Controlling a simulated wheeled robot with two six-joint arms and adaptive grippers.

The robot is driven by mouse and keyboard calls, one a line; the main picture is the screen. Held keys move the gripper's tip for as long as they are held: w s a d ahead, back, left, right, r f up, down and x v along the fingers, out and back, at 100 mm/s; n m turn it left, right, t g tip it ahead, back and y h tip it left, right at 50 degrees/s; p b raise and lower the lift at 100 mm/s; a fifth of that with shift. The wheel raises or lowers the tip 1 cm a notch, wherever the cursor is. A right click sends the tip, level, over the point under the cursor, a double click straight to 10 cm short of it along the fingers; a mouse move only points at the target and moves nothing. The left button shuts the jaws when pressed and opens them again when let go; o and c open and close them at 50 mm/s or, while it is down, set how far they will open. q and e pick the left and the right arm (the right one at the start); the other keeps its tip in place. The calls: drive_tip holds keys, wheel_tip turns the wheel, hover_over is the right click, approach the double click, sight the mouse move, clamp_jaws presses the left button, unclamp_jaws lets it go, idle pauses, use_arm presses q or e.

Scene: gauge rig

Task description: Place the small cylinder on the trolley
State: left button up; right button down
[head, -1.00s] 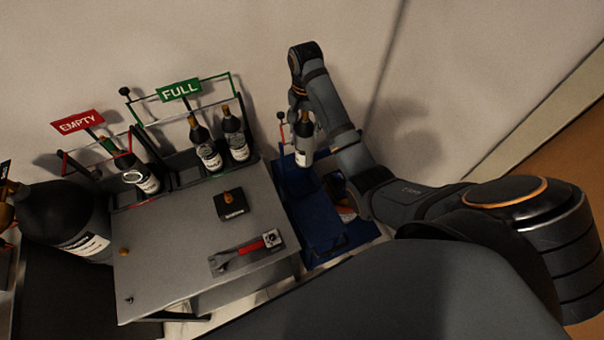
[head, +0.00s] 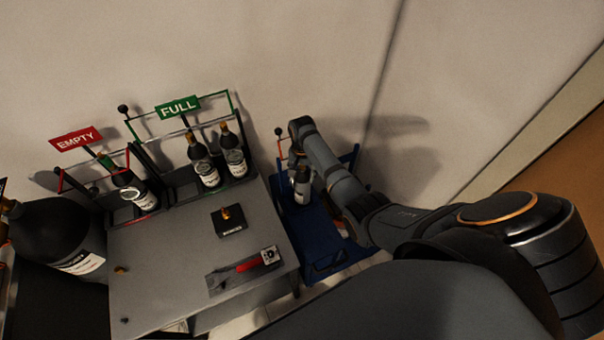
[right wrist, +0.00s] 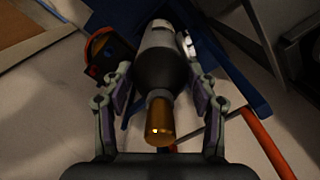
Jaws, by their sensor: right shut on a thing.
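The small cylinder (head: 302,189) is dark with a pale label and hangs upright in my right gripper (head: 304,165). In the right wrist view the cylinder (right wrist: 160,72), with its gold top, lies between the two fingers of the gripper (right wrist: 160,92), which is shut on it. The blue trolley (head: 318,238) stands right of the grey bench, and the cylinder is over its back part. I cannot tell whether the cylinder's base touches the trolley. My right arm hides part of the trolley's right side. My left gripper is out of view.
Racks under the EMPTY sign (head: 76,139) and FULL sign (head: 178,107) hold several cylinders. A large dark cylinder (head: 48,225) stands at the left. The wall is close behind.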

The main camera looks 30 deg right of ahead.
drive_tip(key=shift+w+f, duration=0.15)
drive_tip(key=shift+f, duration=0.2)
drive_tip(key=shift+c, duration=1.9)
unclamp_jaws()
drive_tip(key=shift+r, duration=0.45)
wheel_tip(320, 180, up, 11)
drive_tip(key=shift+r, duration=0.2)
